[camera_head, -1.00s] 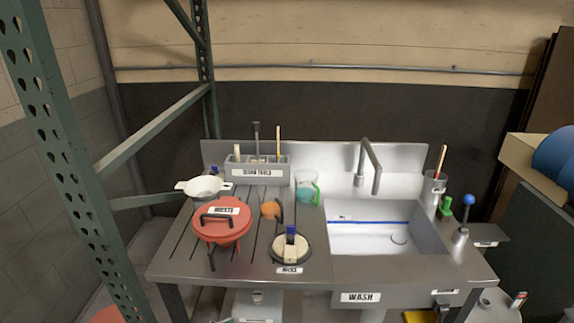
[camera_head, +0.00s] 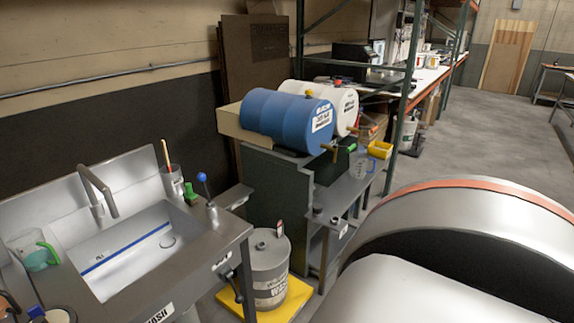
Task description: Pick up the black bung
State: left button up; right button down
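I cannot make out the black bung with certainty. A small dark round piece (camera_head: 317,208) sits on the grey side stand right of the drums, but it is too small to tell what it is. A grey waste drum (camera_head: 269,275) stands on the floor below, with a small fitting (camera_head: 262,244) on its top. A blue drum (camera_head: 288,118) and a white drum (camera_head: 337,97) lie on their sides on a dark stand. Neither of my grippers is in view.
The steel sink table (camera_head: 225,240) stands at the left, with a green-handled jug (camera_head: 38,257) on it. A yellow pallet (camera_head: 290,300) lies under the waste drum. A clear jug (camera_head: 361,168) and a yellow bin (camera_head: 380,150) are farther right. Open floor (camera_head: 500,130) lies beyond.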

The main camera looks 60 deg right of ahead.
aim_at(317, 208)
jog(key=z, duration=2)
